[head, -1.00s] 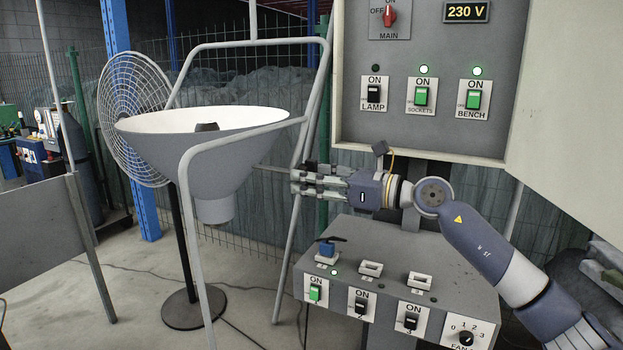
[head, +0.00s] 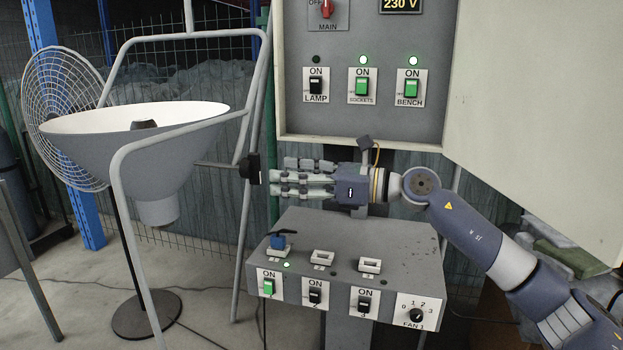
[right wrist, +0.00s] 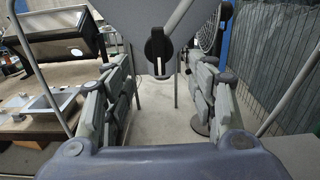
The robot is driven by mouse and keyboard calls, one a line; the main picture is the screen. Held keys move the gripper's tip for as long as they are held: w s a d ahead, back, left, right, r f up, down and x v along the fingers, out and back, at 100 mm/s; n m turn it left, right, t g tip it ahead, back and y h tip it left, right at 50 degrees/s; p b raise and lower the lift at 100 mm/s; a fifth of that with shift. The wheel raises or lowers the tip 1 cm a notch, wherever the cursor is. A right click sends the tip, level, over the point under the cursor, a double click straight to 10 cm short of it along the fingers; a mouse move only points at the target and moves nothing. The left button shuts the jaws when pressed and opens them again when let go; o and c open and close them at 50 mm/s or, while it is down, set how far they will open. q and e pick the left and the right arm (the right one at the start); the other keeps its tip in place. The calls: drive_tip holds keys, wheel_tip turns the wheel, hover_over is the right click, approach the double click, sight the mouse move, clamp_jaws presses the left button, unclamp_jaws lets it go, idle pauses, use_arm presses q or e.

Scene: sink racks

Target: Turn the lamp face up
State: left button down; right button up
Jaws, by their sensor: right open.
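The lamp is a large grey bowl-shaped shade (head: 130,165) with a white inside, at the left of the head view. Its open side faces up, the rim slightly tilted. It hangs in a grey tube frame (head: 185,130). A rod runs from the shade to a black knob (head: 250,168) at the frame's right leg. My right gripper (head: 273,183) is open and empty just right of the knob, apart from it. In the right wrist view the knob (right wrist: 158,50) stands upright ahead, between the open fingers (right wrist: 164,75). My left gripper is not in view.
A grey bench box (head: 350,240) with switches stands below my right gripper. The power panel (head: 365,115) with LAMP, SOCKETS and BENCH switches is behind it. A wire-caged fan (head: 62,110) stands behind the lamp. In the wrist view a table (right wrist: 50,125) is at left.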

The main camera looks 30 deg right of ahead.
drive_tip(key=shift+v, duration=2.15)
